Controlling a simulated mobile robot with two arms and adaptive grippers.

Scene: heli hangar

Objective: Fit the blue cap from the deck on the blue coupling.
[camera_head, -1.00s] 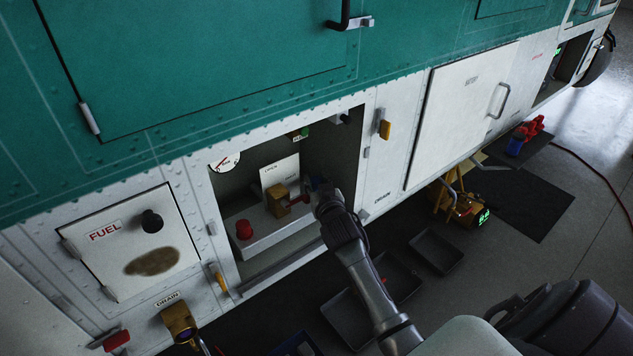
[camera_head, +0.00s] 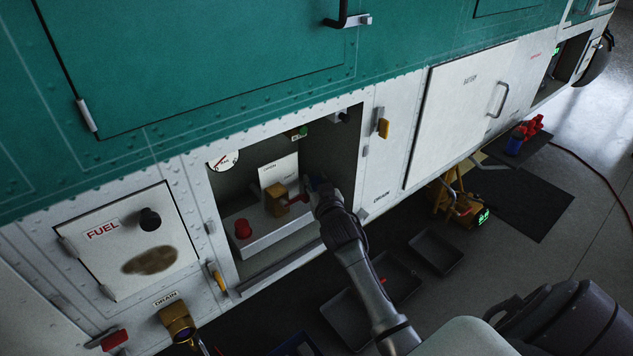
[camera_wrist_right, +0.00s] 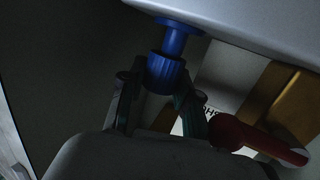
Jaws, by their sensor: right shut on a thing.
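My right gripper (camera_head: 322,192) reaches into the open bay in the aircraft's side. In the right wrist view the gripper (camera_wrist_right: 160,92) is shut on the ribbed blue cap (camera_wrist_right: 164,76). The blue coupling (camera_wrist_right: 180,38), a narrower blue stub with a flange, sticks out of a pale grey surface. The cap is in line with the coupling and right at its end; I cannot tell whether it is seated. In the head view the gripper largely hides both, with only a little dark blue showing. My left gripper is out of view.
Close beside the gripper is a brass valve (camera_head: 277,199) with a red lever (camera_wrist_right: 258,139). A red cap (camera_head: 242,229) stands on the bay's ledge (camera_head: 265,240). The bay's side walls and frame are near the arm. Dark trays (camera_head: 436,251) lie on the floor below.

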